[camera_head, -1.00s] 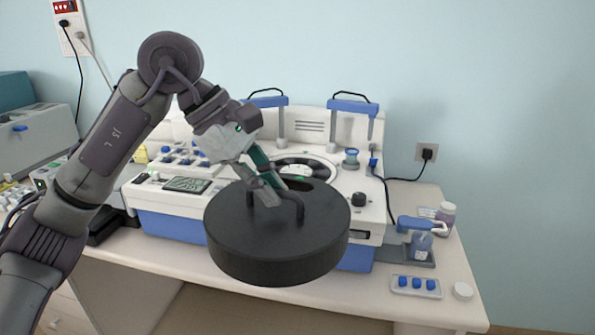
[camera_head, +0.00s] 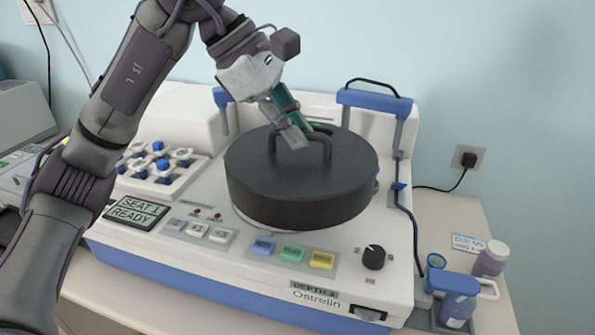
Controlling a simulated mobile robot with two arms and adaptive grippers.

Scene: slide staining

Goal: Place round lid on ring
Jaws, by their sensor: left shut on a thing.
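The round lid (camera_head: 300,195) is a thick dark grey disc with a bar handle on top. My left gripper (camera_head: 290,132) is shut on the handle from above. The lid is roughly level above the white staining machine (camera_head: 215,262), over its round opening. The ring is mostly hidden under the lid; a pale curved edge (camera_head: 240,217) shows at the lid's lower left. I cannot tell whether the lid touches it. The machine's small display (camera_head: 137,211) reads "SEAT 1 READY". My right gripper is not in view.
Two blue-topped posts stand behind the lid; the right one (camera_head: 374,101) is close to it. A black knob (camera_head: 373,257) and coloured buttons (camera_head: 292,253) are in front. A rack with blue caps (camera_head: 160,165) is at left, bottles (camera_head: 490,260) at right.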

